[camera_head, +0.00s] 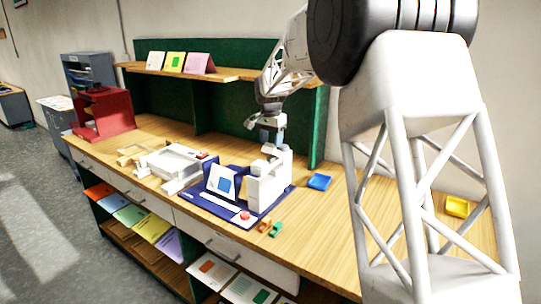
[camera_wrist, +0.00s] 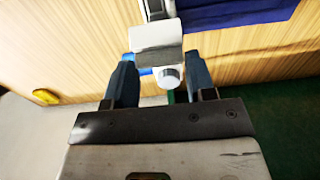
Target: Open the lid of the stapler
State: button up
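A white upright machine (camera_head: 268,183) stands on a dark blue base (camera_head: 215,209) on the wooden table; it may be the stapler, but I cannot tell for sure. My gripper (camera_head: 266,135) is just above its top in the head view. In the wrist view, my gripper (camera_wrist: 163,95) has its two dark blue fingers spread apart. A white block (camera_wrist: 155,37) with a short round white knob (camera_wrist: 169,77) shows beyond and between them. The knob is nearer the right finger; I cannot tell whether they touch. No lid stands out clearly.
The base carries a blue-and-white card (camera_head: 221,183) and a red button (camera_head: 245,215). A white tray-like device (camera_head: 172,165) stands left. A small blue tray (camera_head: 319,181) lies right, and a yellow tray (camera_head: 457,206) farther right. A shelf (camera_head: 232,74) runs behind. Table between the trays looks partly clear.

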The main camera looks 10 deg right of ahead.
jog(key=shift+w+d+r+g+y, duration=0.25)
jog(key=shift+w+d+g+y, duration=0.05)
jog(key=shift+w+d, duration=0.1)
dwell(0.4)
jog(key=shift+w+d+r, duration=0.1)
jog(key=shift+w+d, duration=0.3)
jog(key=shift+d, duration=0.05)
jog(key=shift+g+y, duration=0.3)
